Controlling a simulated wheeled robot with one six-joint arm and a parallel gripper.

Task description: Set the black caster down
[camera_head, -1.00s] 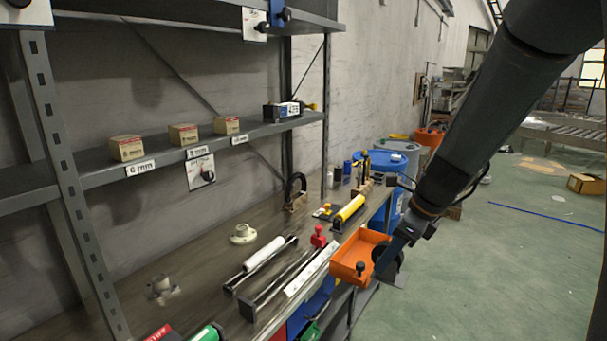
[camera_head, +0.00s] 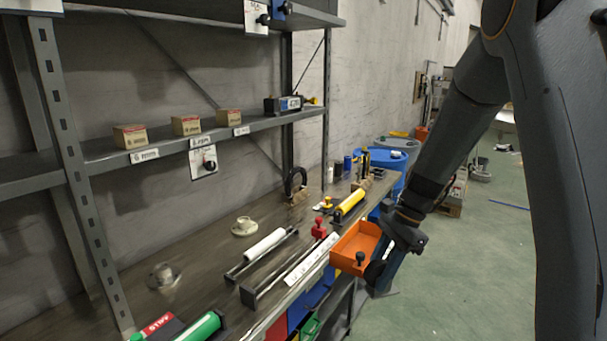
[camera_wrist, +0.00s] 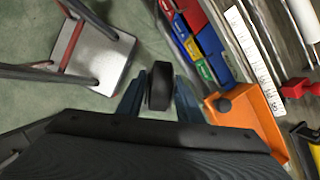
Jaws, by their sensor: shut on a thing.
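The black caster shows in the wrist view as a dark wheel (camera_wrist: 159,88) between the two blue-grey fingers of my gripper (camera_wrist: 159,95). My gripper is shut on it. In the head view my gripper (camera_head: 381,278) hangs at the front edge of the workbench (camera_head: 205,262), just right of the orange bin (camera_head: 352,241). In the wrist view the caster is over the floor beside the bench, left of the orange bin (camera_wrist: 262,112).
A white roller (camera_head: 264,245), a red-knobbed tool (camera_head: 319,229) and a yellow cylinder (camera_head: 350,202) lie on the bench. Coloured bins (camera_wrist: 195,47) line its front. A grey-topped stool (camera_wrist: 95,52) stands on the floor. Small boxes (camera_head: 186,125) sit on the shelf.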

